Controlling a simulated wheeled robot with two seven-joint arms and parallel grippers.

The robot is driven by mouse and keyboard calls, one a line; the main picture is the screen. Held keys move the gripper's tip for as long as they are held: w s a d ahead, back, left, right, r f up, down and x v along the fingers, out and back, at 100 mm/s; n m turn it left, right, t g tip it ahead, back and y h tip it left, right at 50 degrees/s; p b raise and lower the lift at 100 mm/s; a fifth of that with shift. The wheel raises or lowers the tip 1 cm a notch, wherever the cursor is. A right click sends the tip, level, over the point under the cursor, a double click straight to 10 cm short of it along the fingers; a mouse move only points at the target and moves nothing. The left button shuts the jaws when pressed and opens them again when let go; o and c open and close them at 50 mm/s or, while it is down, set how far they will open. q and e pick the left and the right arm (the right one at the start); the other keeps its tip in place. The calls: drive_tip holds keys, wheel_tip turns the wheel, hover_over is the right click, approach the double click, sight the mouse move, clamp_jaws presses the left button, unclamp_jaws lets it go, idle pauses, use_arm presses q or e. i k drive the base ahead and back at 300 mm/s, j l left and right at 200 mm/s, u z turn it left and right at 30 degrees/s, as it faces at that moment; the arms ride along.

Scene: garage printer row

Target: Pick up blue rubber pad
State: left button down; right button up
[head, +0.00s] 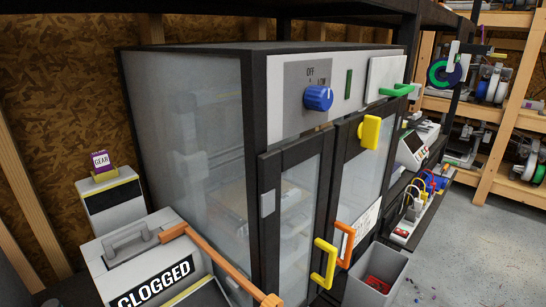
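I cannot make out a blue rubber pad for certain in the head view. A small blue item (438,183) lies among wires and parts on the low bench at the right, too small to identify. A blue knob (318,98) sits on the front panel of the large enclosed cabinet (190,125), beside an "OFF" marking. Neither of my grippers shows in this view.
The cabinet's two glazed doors look shut, with yellow handles (324,263) and an orange one (345,243). A grey bin (378,275) stands in front. A box marked "CLOGGED" (150,262) stands at lower left.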

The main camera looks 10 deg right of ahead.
sight(441, 183)
drive_tip(key=z, duration=1.35)
